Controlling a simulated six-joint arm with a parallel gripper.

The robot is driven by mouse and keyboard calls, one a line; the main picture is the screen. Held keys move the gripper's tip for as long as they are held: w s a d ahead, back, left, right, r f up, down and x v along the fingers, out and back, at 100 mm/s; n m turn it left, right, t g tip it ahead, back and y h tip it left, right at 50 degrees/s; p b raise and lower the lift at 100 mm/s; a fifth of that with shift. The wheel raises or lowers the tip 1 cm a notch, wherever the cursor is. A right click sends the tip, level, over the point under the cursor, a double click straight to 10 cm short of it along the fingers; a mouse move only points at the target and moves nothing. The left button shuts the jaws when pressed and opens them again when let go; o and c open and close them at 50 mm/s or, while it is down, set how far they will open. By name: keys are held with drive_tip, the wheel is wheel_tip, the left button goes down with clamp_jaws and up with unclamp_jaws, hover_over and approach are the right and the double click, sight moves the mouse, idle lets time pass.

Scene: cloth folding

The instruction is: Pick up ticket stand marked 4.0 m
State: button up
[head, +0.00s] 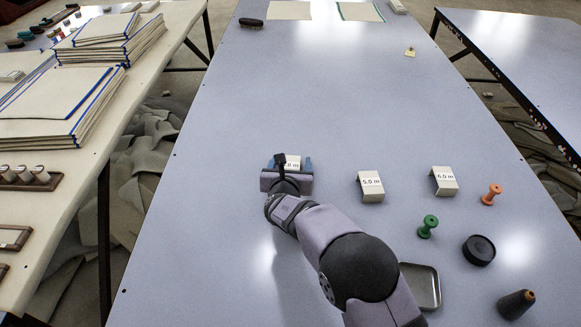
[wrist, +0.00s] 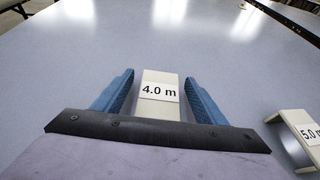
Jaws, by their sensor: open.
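The ticket stand marked 4.0 m (wrist: 159,91) is a small cream-white bent stand with a black-printed label, standing on the table. In the wrist view it lies between the two blue fingers of my gripper (wrist: 160,93), with a narrow gap on each side. My gripper is open and low around the stand. In the head view the 4.0 m stand (head: 293,162) is partly hidden by my gripper (head: 288,165), and only part of its label shows.
Stands marked 5.0 m (head: 370,186) and 6.0 m (head: 444,181) are to the right. Green (head: 428,227) and orange (head: 491,194) spools, a black round lid (head: 479,250), a metal tray (head: 425,286) and a dark cone (head: 516,304) lie right.

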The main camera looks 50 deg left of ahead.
sight(291, 163)
drive_tip(key=c, duration=1.1)
wheel_tip(291, 163, up, 10)
drive_tip(key=shift+r+p, duration=0.1)
drive_tip(key=shift+p, duration=0.4)
